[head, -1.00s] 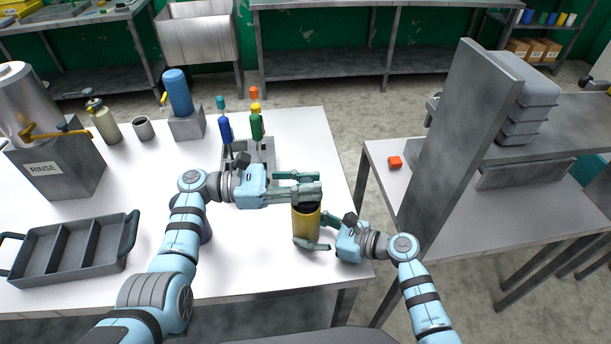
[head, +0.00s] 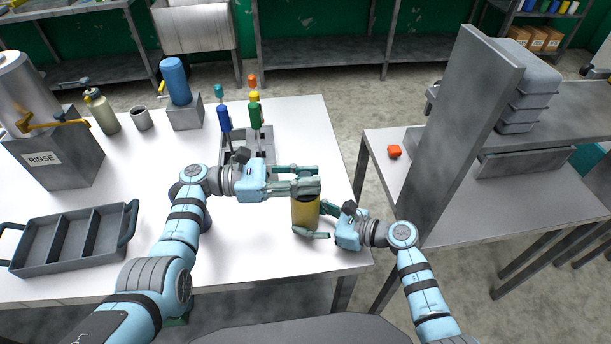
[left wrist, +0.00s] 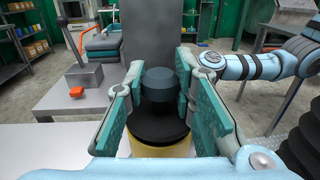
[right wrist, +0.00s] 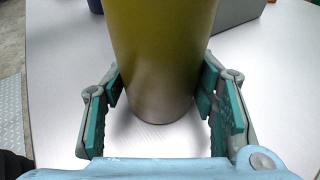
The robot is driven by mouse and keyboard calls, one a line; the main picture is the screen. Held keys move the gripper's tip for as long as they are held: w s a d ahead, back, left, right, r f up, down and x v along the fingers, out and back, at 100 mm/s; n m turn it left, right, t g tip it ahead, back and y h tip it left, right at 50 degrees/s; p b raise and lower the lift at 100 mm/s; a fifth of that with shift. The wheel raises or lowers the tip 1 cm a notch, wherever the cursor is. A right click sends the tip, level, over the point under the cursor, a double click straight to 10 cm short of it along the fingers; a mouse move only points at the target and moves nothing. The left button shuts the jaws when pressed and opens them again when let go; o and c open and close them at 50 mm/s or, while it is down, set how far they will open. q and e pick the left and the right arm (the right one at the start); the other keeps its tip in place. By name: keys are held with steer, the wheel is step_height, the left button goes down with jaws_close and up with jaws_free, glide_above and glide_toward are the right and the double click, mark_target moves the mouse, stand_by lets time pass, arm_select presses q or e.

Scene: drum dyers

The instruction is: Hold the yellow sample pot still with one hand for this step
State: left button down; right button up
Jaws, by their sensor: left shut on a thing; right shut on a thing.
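The yellow sample pot (head: 306,213) stands upright near the right edge of the white table. It also shows in the left wrist view (left wrist: 162,149) and the right wrist view (right wrist: 160,60). My right gripper (head: 322,222) is shut on its side, with a finger on either side of its lower body (right wrist: 160,98). My left gripper (head: 318,181) is over the pot's top. In the left wrist view its fingers stand either side of a dark knob (left wrist: 159,84) above a black disc (left wrist: 158,126) on the pot, and it is shut on the knob.
A grey rack (head: 232,150) with several coloured-handled tools stands behind the left gripper. A grey three-part tray (head: 72,240) lies at left, near the RINSE box (head: 55,165). An upright grey panel (head: 455,140) and a small orange block (head: 394,151) are on the right table.

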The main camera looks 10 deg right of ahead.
arm_select(q)
steer(key=shift+f, duration=0.55)
stand_by(0.4)
steer(key=c, duration=1.3)
jaws_free()
step_height(320, 180, up, 10)
steer(key=shift+r, duration=0.1)
